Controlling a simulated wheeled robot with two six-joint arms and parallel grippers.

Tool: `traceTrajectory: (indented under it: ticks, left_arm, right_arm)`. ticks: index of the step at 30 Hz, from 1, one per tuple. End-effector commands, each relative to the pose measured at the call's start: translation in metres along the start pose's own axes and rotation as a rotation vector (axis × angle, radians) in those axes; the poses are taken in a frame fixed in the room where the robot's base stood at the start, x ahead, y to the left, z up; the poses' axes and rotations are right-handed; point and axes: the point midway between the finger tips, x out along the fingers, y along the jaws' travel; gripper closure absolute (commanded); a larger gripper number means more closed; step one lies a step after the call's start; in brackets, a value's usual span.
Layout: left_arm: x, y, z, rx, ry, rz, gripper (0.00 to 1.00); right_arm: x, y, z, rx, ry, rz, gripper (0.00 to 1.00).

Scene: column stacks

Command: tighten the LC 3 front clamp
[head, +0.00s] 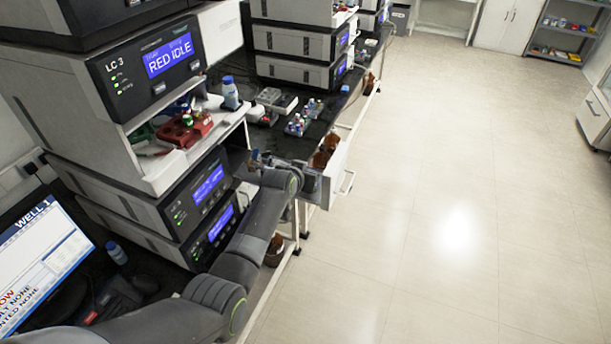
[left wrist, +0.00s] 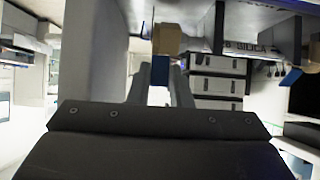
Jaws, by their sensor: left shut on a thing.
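The LC 3 unit (head: 140,75) stands at the left with a blue display reading RED IDLE. In its open bay below sits a red holder (head: 185,131) with a small green-topped part. My left arm comes in from the bottom left, and its gripper (head: 257,158) is beside the stack's right side, above the bench edge. In the left wrist view my left gripper (left wrist: 160,84) is shut on a small blue piece (left wrist: 160,72). A tan block (left wrist: 167,39) shows just above that piece. I cannot tell which part is the front clamp. My right gripper is not in view.
Small vials (head: 300,124) and a tray lie on the dark bench behind. An open drawer (head: 337,172) with brown bottles juts out by my gripper. The floor (head: 440,200) at the right is clear.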

Motion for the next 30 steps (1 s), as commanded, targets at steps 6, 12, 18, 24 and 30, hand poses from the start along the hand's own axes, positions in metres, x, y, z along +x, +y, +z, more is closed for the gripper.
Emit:
traceTrajectory:
  ticks: [6,12,18,24,30]
  left_arm:
    - [0.0005,0.0001,-0.0006,0.0,-0.016,0.0,1.0]
    - [0.0005,0.0002,-0.0005,0.0,-0.016,0.001,1.0]
    - [0.0005,0.0003,-0.0005,0.0,-0.015,0.001,0.66]
    - [0.0005,0.0003,-0.0006,0.0,-0.015,0.001,0.6]
    - [-0.0007,0.0004,-0.0005,0.0,-0.014,0.001,0.6]
  right_arm:
    - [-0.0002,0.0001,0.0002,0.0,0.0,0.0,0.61]
    - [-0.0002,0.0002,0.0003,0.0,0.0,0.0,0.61]
    - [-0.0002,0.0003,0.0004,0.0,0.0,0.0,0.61]
    - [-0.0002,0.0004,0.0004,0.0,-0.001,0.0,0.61]
    - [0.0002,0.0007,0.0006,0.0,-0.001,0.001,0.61]
